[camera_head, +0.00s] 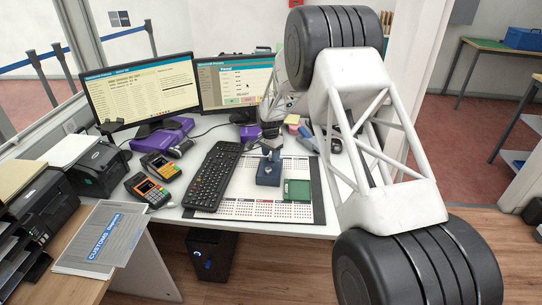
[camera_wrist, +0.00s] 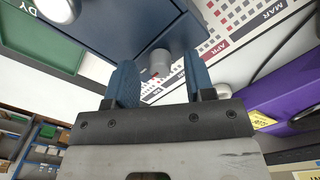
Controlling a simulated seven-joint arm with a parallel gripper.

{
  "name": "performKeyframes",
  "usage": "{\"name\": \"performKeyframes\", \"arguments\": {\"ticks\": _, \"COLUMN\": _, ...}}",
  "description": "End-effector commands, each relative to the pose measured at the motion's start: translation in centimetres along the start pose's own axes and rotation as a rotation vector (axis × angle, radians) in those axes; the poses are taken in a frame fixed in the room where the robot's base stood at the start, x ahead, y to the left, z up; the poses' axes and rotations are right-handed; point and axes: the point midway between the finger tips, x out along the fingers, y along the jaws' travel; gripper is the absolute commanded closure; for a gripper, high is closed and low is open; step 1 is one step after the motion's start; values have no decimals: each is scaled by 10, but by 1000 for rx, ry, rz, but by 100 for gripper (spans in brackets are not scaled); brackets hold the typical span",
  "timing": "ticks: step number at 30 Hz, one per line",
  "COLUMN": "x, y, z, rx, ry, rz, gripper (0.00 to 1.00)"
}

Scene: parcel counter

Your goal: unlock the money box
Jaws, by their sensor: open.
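The money box appears to be the dark blue box (camera_head: 268,173) on the desk pad in the head view. In the wrist view a dark blue box (camera_wrist: 120,28) fills the upper middle. A short grey cylinder (camera_wrist: 160,62), perhaps its lock or key, sticks out from it. My gripper (camera_wrist: 161,74) is open, its two blue fingers either side of the cylinder in the picture. I cannot tell whether they touch it.
A green item (camera_head: 298,190) sits by the blue box on the calendar desk pad (camera_head: 250,209). A keyboard (camera_head: 214,176) lies left of the box, with card terminals (camera_head: 147,188) beyond. Monitors (camera_head: 140,90) stand behind. A purple object (camera_wrist: 280,103) shows at right in the wrist view.

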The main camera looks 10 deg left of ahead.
Motion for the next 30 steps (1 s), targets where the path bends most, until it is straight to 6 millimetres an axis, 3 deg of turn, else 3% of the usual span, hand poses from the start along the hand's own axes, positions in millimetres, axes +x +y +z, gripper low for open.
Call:
{"name": "performKeyframes", "arguments": {"ticks": 16, "x": -62, "y": 0, "z": 0, "rx": 0, "ry": 0, "rz": -1, "gripper": 51}}
{"name": "performKeyframes", "arguments": {"ticks": 30, "x": -72, "y": 0, "z": 0, "rx": 0, "ry": 0, "rz": 0, "gripper": 51}}
